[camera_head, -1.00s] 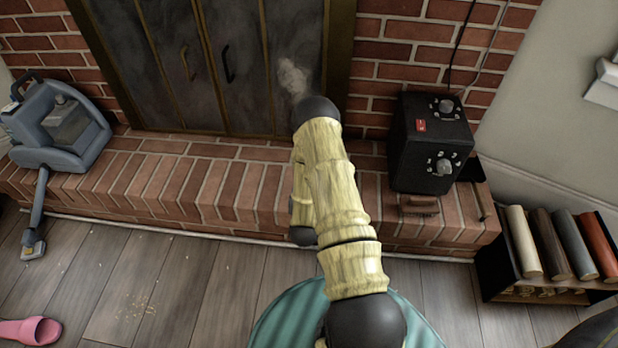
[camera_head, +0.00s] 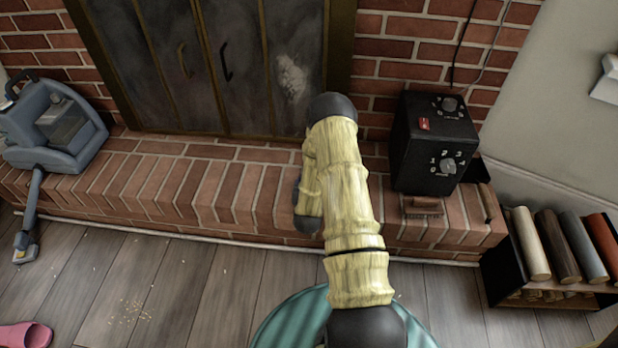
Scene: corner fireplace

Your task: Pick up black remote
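I cannot make out a black remote for certain in the head view. My arm, in yellow sleeves with black joints, reaches from the bottom centre up over the brick hearth (camera_head: 235,190). A shorter part of my arm hangs down beside it, with a dark end over the hearth's front edge. My gripper's fingers do not show, and the arm hides part of the hearth and floor. A small brown block-like object (camera_head: 422,205) lies on the hearth in front of a black box with knobs (camera_head: 433,143). A thin dark bar (camera_head: 487,202) lies at the hearth's right end.
A blue-grey vacuum cleaner (camera_head: 55,125) stands at the hearth's left, its hose reaching the floor. A rack of coloured rolls (camera_head: 560,245) stands at right. A teal round item (camera_head: 290,320) is below my arm. A pink slipper (camera_head: 25,335) and crumbs lie on otherwise open wooden floor at left.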

